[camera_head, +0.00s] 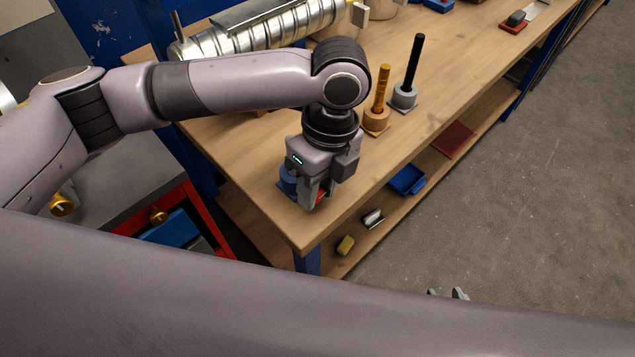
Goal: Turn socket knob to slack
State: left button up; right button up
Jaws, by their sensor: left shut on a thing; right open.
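My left gripper (314,203) points down at the near corner of the wooden workbench, shut on the socket knob. The knob is mostly hidden by the gripper; a bit of red (321,195) shows by the fingers. A blue socket piece (288,182) shows just left of the fingers, on the bench top. I cannot tell which way the knob is turned. My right gripper (447,293) shows only its two grey fingertips, apart and empty, beyond my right arm, which crosses the foreground.
An orange rod (380,90) stands in a tan socket (376,122), and a black rod (412,62) in a grey socket (404,97). A metal spiral duct (270,27) lies at the back. The lower shelf holds a blue tray (407,180) and a yellow block (345,245).

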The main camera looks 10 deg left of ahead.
pick_arm(q)
jog(key=shift+s+a+t+h+p, duration=0.1)
jog(key=shift+s+t+h+p, duration=0.1)
jog(key=shift+t+h+p, duration=0.6)
jog(key=shift+s+a+t+h+b, duration=0.15)
jog(key=shift+t+h+b, duration=0.1)
jog(key=shift+t+h, duration=0.6)
jog(key=shift+s+a+t+h+b, duration=0.15)
jog(key=shift+t+h, duration=0.3)
jog(key=shift+t, duration=0.7)
jog(key=shift+d, duration=0.1)
jog(key=o, duration=1.1)
jog(key=shift+c, duration=0.2)
jog(key=v, duration=0.7)
